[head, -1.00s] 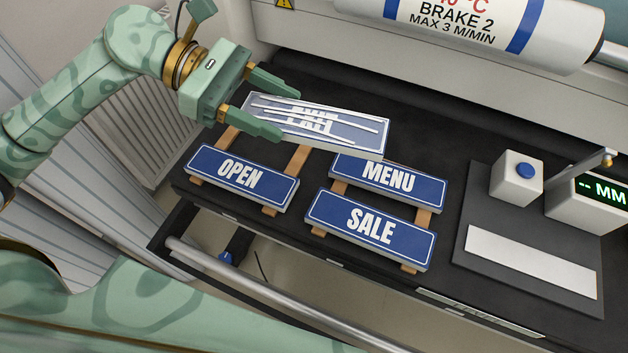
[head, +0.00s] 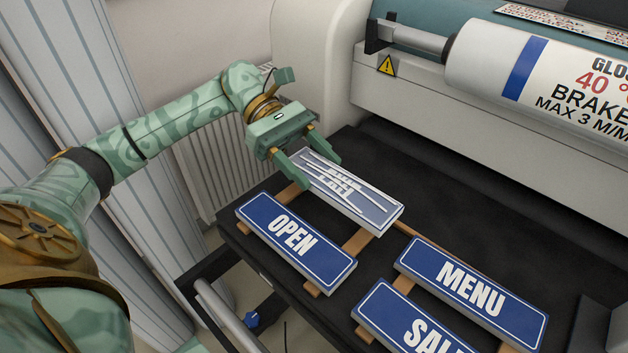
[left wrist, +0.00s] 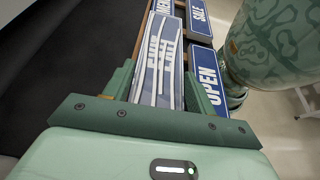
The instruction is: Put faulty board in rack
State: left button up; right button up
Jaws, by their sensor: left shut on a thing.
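The faulty board (head: 372,207) is a blue and white sign with white streaks across its blurred, doubled lettering. My left gripper (head: 318,172) is shut on its left end, with one finger along each long side. In the left wrist view the streaked board (left wrist: 164,60) lies between the two fingers of the left gripper (left wrist: 163,88). It is beside the OPEN board (head: 291,238), over or on the wooden slats; I cannot tell whether it touches them. I see no clear rack. My right gripper is not in view.
The OPEN, MENU (head: 470,290) and SALE (head: 415,320) boards lie on wooden slats (head: 358,243) on the black table (head: 440,215). A machine with a large white roller (head: 540,75) stands behind. A ribbed radiator (head: 222,165) is at the left.

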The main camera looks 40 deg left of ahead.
pick_arm(q)
jog(key=shift+w+a+f, duration=0.1)
jog(key=shift+a+f, duration=0.1)
jog(key=shift+f, duration=0.05)
jog(key=shift+w+a+f+b, duration=0.15)
jog(key=shift+f+b, duration=0.7)
jog(key=shift+f, duration=1.1)
jog(key=o, duration=1)
jog(key=shift+r, duration=0.1)
